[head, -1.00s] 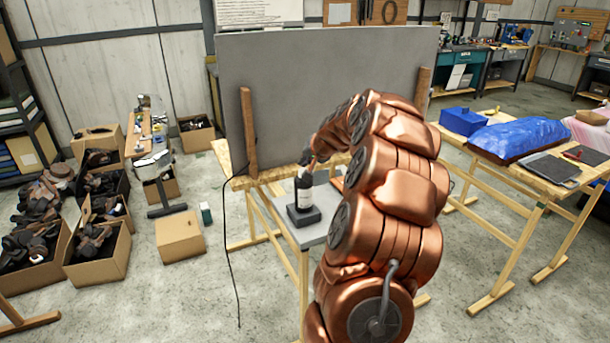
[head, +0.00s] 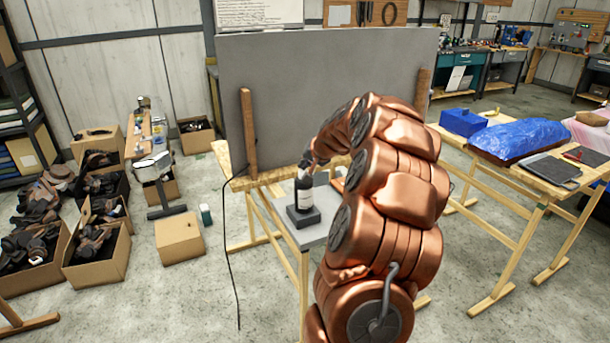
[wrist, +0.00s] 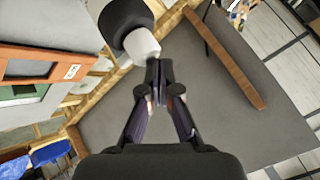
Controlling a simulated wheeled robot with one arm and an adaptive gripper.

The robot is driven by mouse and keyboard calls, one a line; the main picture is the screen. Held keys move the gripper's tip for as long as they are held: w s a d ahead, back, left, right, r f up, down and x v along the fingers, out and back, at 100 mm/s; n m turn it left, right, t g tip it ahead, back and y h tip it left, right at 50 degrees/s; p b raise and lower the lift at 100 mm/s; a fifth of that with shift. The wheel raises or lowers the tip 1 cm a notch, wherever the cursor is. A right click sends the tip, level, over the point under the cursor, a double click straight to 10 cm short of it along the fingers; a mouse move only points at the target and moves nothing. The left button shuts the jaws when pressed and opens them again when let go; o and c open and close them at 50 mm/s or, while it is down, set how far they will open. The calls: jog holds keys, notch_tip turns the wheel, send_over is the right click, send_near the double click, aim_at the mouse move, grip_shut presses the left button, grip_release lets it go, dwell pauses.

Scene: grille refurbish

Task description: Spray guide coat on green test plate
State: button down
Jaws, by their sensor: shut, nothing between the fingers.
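A dark bottle-shaped can (head: 306,195) with a white label stands upright in a black block (head: 304,217) on a small grey-topped table (head: 318,234). In the wrist view the can (wrist: 143,47) is at the top, its white part towards my fingers. My gripper (wrist: 160,86) is shut and empty, its fingertips right by the can; I cannot tell if they touch. In the head view my gripper (head: 308,165) is small and dark above the can. A green plate (wrist: 22,94) in a wooden-looking frame is at the wrist view's left edge. My arm hides it in the head view.
A large grey panel (head: 330,95) stands behind the can, held by wooden posts (head: 248,134). A thin cable (head: 225,235) hangs at the left. A table with a blue-covered object (head: 520,139) is at right.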

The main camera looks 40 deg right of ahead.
jog(key=shift+f, duration=0.15)
dwell(0.3)
jog(key=shift+r, duration=1)
notch_tip(320, 180, up, 6)
jog(key=shift+p, duration=1.05)
jog(key=shift+a, duration=0.1)
dwell(1.0)
